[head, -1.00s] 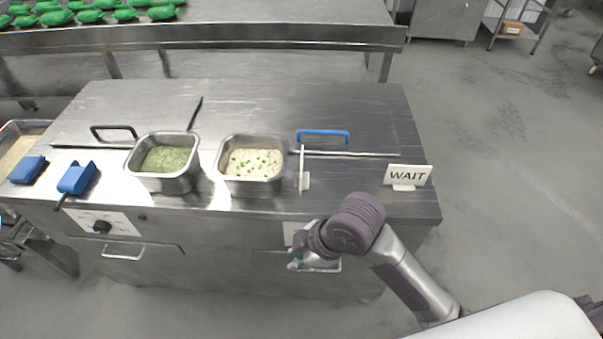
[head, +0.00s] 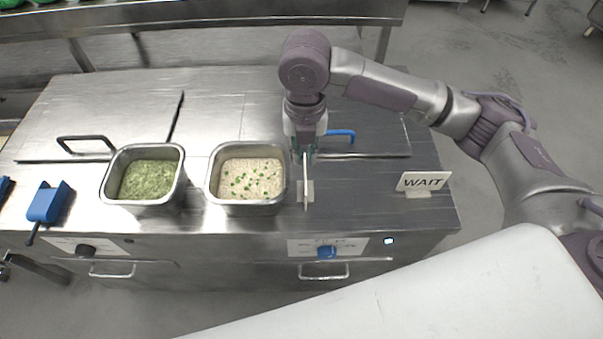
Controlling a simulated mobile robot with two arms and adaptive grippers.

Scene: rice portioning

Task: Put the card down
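A thin white card (head: 306,180) stands upright on the steel counter, seen nearly edge-on, with a small pale foot at its base. It is just right of the rice tray. My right gripper (head: 305,154) points down from above, with its fingertips at the card's upper end. The fingers are small and partly hidden, so I cannot tell whether they are closed on it. A second card reading "WAIT" (head: 423,181) stands upright farther right on the counter. My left gripper is not in view.
The tray of pale rice with green bits (head: 248,179) and the tray of green food (head: 147,179) stand left of the card. A blue handle (head: 341,134) is behind it. The counter between the two cards is clear.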

